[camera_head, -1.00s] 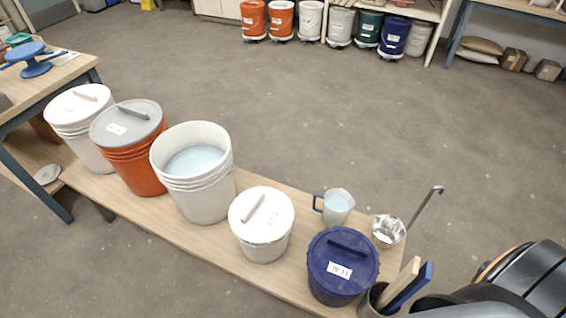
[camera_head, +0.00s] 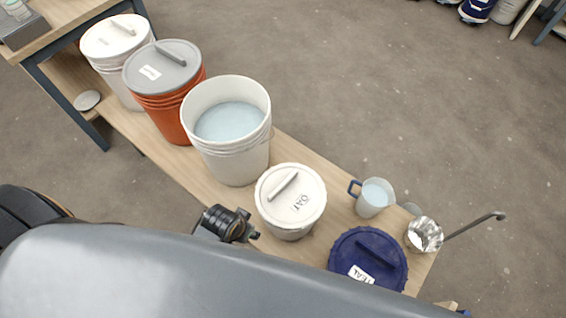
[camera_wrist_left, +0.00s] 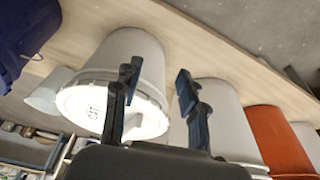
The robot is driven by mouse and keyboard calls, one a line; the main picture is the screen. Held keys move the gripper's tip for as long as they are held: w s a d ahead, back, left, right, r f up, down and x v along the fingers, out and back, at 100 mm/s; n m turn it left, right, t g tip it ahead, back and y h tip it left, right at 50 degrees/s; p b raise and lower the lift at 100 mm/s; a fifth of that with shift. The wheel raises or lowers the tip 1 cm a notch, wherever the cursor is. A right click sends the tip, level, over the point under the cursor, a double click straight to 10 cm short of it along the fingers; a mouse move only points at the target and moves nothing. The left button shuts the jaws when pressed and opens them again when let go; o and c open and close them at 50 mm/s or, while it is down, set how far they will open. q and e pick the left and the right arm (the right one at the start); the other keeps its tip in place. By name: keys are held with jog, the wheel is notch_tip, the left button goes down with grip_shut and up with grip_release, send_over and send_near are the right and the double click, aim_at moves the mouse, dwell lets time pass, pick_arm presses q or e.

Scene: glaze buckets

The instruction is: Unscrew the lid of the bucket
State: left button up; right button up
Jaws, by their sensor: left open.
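A small white bucket (camera_head: 288,228) stands on the bench with its white lid (camera_head: 301,205) on. The lid has a bar handle (camera_head: 283,183) and lettering that looks like OAT. My left gripper (camera_head: 248,227) is just left of this bucket, around lid height or lower, apart from the lid as far as I can tell. In the left wrist view its fingers (camera_wrist_left: 158,84) are spread and empty, with the white bucket (camera_wrist_left: 132,50) and its lid (camera_wrist_left: 88,108) beyond them. My right gripper is not in view.
An open white bucket (camera_head: 235,158), an orange bucket with grey lid (camera_head: 165,68) and a white lidded bucket (camera_head: 113,38) stand to the left. Little bench is free between them.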

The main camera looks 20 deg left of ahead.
pick_arm(q)
notch_tip(320, 180, up, 13)
jog(key=w+d+h, duration=0.1)
jog(key=w+d, duration=0.1)
jog(key=d, duration=0.1)
jog(key=w+d+r+m+g+h, duration=0.15)
jog(key=w+d+m, duration=0.35)
jog(key=d, duration=0.6)
jog(key=n+g+y, duration=0.2)
jog(key=y, duration=0.1)
send_near(283, 184)
jog(key=shift+t, duration=0.25)
notch_tip(283, 184, down, 4)
jog(key=b, duration=0.9)
jog(key=shift+s+f, duration=0.15)
jog(key=shift+f, duration=0.3)
jog(key=shift+f+b, duration=0.75)
jog(key=shift+f, duration=1.7)
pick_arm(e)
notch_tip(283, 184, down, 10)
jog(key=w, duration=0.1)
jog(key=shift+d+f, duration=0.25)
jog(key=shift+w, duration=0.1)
pick_arm(q)
jog(key=shift+s+f, duration=0.1)
grip_shut()
